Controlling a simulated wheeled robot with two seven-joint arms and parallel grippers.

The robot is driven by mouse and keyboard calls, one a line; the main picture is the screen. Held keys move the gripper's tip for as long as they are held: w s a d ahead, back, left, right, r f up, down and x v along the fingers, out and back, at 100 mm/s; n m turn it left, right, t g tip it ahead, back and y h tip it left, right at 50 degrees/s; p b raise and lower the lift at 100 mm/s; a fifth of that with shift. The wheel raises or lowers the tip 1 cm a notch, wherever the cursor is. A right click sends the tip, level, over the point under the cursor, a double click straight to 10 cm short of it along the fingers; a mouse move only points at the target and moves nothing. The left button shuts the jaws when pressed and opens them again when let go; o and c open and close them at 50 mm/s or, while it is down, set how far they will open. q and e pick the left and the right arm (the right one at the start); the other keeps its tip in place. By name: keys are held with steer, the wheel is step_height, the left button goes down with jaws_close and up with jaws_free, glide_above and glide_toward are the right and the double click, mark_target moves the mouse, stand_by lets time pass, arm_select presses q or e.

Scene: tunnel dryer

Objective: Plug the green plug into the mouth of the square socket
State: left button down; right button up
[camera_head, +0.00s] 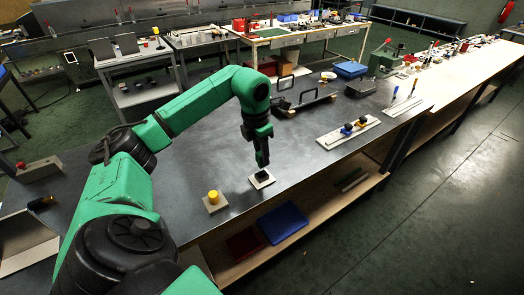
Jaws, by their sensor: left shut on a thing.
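My left gripper (262,158) points straight down over the near edge of the dark table. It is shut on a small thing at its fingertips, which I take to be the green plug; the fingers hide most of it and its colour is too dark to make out. Right under the fingertips a dark square socket (262,176) sits on a small pale plate (264,184). I cannot tell whether the held plug touches the socket's mouth or is inside it. My right gripper is not in view.
A yellow round peg (213,197) stands on another pale plate (217,208) to the left. Black handled fixtures (303,101) stand behind. Blue (283,222) and red (245,243) things lie on the shelf below.

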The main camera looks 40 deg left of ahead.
mark_target(262, 166)
arm_select(q)
step_height(262, 166, down, 3)
steer(key=shift+a+r+b, duration=0.1)
steer(key=shift+b, duration=0.55)
steer(key=shift+r, duration=0.1)
arm_select(e)
steer(key=shift+a+f, duration=0.1)
steer(key=shift+f, duration=0.85)
steer(key=shift+a, duration=0.4)
arm_select(q)
steer(key=shift+p, duration=0.45)
arm_select(e)
steer(key=shift+d+r, duration=0.3)
steer(key=shift+r, duration=0.1)
arm_select(q)
steer(key=shift+f+b, duration=0.95)
steer(key=shift+f, duration=0.5)
arm_select(e)
steer(key=shift+a+f, duration=0.15)
steer(key=shift+f, duration=0.85)
arm_select(q)
steer(key=c, duration=0.5)
jaws_free()
steer(key=shift+c, duration=0.2)
